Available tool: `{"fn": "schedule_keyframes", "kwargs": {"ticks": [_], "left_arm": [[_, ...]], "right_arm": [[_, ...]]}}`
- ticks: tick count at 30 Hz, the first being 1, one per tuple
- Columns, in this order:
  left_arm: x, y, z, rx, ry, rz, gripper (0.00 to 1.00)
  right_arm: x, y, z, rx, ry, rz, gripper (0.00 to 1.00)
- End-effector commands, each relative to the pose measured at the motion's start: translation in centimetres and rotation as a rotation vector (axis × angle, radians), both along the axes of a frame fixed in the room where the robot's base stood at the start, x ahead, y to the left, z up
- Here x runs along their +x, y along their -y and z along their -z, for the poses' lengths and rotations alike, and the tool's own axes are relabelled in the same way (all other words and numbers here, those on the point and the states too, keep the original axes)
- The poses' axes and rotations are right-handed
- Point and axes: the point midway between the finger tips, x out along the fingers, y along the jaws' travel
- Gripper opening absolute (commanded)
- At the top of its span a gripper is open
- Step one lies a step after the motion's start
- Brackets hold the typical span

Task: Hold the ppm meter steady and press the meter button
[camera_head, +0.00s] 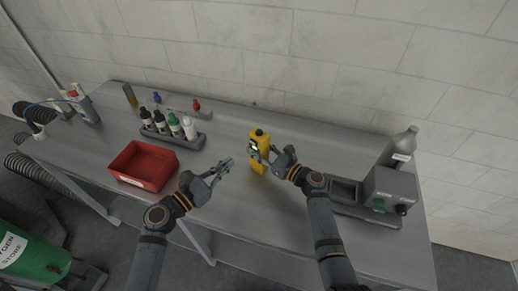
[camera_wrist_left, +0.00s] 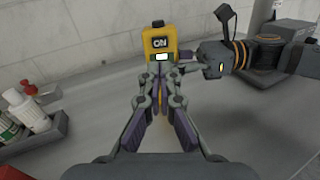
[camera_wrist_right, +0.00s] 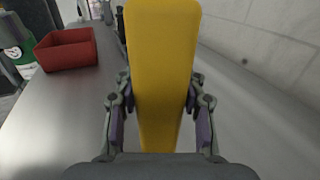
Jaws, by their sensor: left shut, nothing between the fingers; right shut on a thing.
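The yellow ppm meter (camera_head: 260,140) stands upright near the middle of the grey table. My right gripper (camera_head: 270,153) is shut on it from the right; in the right wrist view the yellow body (camera_wrist_right: 158,75) fills the space between the fingers. In the left wrist view the meter (camera_wrist_left: 158,42) faces me with a dark screen reading "ON" and a small white patch below it, which looks like the button (camera_wrist_left: 162,57). My left gripper (camera_head: 226,167) is shut and empty, left of the meter. Its fingertips (camera_wrist_left: 161,68) overlap the meter's lower front in the left wrist view; contact cannot be told.
A red bin (camera_head: 143,165) stands on the left of the table. Behind it a grey rack (camera_head: 172,137) holds several bottles.

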Motion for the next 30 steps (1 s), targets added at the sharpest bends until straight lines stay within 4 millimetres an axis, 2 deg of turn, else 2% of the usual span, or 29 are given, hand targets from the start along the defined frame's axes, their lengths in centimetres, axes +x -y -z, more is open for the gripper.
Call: {"fn": "schedule_keyframes", "kwargs": {"ticks": [4, 8, 12, 17, 21, 26, 30], "left_arm": [[0.4, 1.2, -0.8, 0.038, -0.009, 0.107, 0.00], [0.8, 2.4, -1.3, 0.156, -0.092, 0.307, 0.00], [1.0, 1.4, -1.0, 0.317, -0.252, 0.441, 0.00], [1.1, -0.7, -0.8, 0.436, -0.402, 0.479, 0.00], [1.1, -1.3, -0.7, 0.462, -0.444, 0.482, 0.00], [1.5, -0.9, -0.7, 0.459, -0.443, 0.483, 0.00], [2.9, 0.4, -0.8, 0.456, -0.440, 0.483, 0.00]], "right_arm": [[0.0, 0.0, 0.0, 0.000, 0.000, 0.000, 0.01], [0.0, 0.0, 0.0, 0.000, 0.000, 0.000, 0.01], [0.0, 0.0, 0.0, 0.000, 0.000, 0.000, 0.01], [0.0, 0.0, 0.0, 0.000, 0.000, 0.000, 0.01], [0.0, 0.0, 0.0, 0.000, 0.000, 0.000, 0.01], [0.0, 0.0, 0.0, 0.000, 0.000, 0.000, 0.01], [0.0, 0.0, 0.0, 0.000, 0.000, 0.000, 0.01]]}}
